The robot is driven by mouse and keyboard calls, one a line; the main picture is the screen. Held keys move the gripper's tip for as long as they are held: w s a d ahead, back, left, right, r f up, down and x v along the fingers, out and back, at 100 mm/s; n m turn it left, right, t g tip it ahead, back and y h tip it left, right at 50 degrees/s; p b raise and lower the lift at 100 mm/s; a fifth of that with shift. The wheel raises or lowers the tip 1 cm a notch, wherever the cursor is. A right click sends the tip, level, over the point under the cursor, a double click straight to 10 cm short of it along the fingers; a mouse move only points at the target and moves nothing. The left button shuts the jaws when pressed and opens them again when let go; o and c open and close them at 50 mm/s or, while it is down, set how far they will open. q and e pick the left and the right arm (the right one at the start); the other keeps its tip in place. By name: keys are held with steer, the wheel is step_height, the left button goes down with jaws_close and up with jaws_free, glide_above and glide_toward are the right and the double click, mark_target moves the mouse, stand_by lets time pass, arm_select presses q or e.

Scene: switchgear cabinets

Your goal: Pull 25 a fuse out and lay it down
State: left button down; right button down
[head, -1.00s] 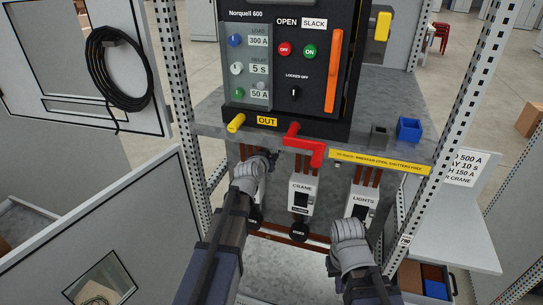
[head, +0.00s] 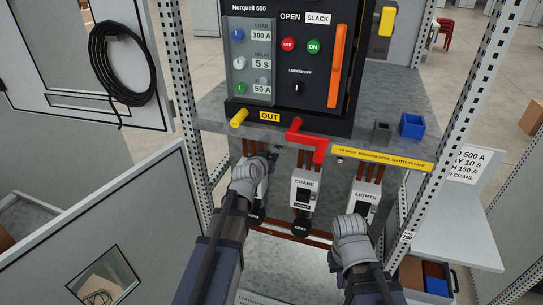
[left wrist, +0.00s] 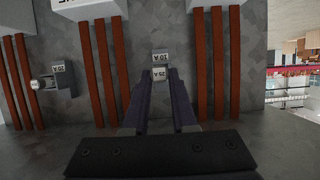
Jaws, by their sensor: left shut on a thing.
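In the left wrist view, the 25 A fuse (left wrist: 159,75) is a small grey block with a 25 A label. It sits between the two dark fingers of my left gripper (left wrist: 160,82), which is shut on it. A block labelled 10 A (left wrist: 160,57) is right beside it, against the grey back panel. I cannot tell whether the fuse is still seated. In the head view my left gripper (head: 270,158) is under the shelf at the left breaker column, and the fuse is hidden there. My right gripper (head: 358,212) is in front of the LIGHTS unit; its fingers cannot be made out.
A 20 A block (left wrist: 58,68) sticks out to the left in the wrist view, with red-brown bars between. The CRANE unit (head: 304,190) is between my arms. A red handle (head: 318,145) hangs over the shelf edge.

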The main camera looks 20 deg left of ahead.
arm_select(q)
steer(key=shift+s, duration=0.9)
steer(key=shift+s, duration=0.15)
